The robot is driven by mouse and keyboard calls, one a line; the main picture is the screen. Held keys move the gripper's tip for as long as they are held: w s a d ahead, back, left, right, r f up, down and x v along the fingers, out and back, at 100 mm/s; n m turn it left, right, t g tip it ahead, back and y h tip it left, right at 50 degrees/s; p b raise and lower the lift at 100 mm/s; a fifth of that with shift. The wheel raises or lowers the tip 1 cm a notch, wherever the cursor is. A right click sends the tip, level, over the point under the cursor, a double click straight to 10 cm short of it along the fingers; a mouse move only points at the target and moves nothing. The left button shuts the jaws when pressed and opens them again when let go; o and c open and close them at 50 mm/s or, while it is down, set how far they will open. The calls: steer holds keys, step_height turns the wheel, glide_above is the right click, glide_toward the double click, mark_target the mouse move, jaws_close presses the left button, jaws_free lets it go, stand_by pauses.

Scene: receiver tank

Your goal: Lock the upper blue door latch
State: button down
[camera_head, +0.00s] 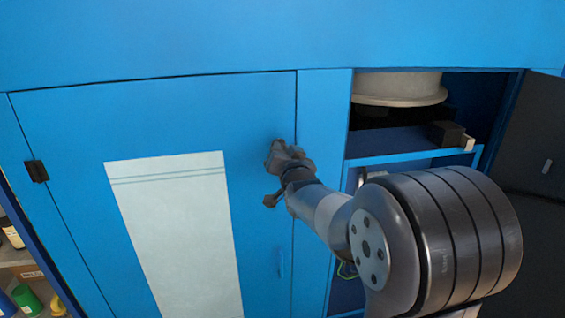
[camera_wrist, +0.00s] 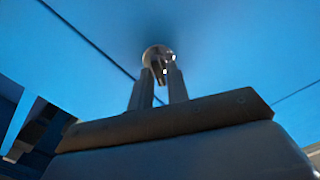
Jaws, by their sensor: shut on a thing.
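The blue door (camera_head: 255,125) is shut in its blue frame, with a pale panel (camera_head: 175,215) on its front. My gripper (camera_head: 277,160) is at the upper right part of this door, near its right edge. In the wrist view my gripper's two fingers (camera_wrist: 158,85) are close together on a small round, shiny metal latch (camera_wrist: 158,54) on the blue surface. In the head view the latch is hidden behind my gripper, and its turn position cannot be told.
Right of the door is an open bay (camera_head: 400,140) with a pale round vessel (camera_head: 400,88) and a dark open door (camera_head: 545,140). A black hinge (camera_head: 36,171) is on the door's left edge. Shelves with a green bottle (camera_head: 27,299) stand at lower left.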

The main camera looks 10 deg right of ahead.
steer(key=shift+d+f+m+b, duration=0.15)
steer(key=shift+m+b, duration=1.65)
steer(key=shift+m, duration=1.4)
steer(key=shift+f+m+b, duration=0.1)
steer(key=shift+m+b, duration=1.7)
steer(key=shift+m, duration=1.4)
steer(key=c, duration=1.5)
jaws_free()
steer(key=shift+c, duration=0.2)
steer(key=s+b, duration=0.1)
steer(key=s, duration=0.9)
steer(key=shift+s, duration=0.4)
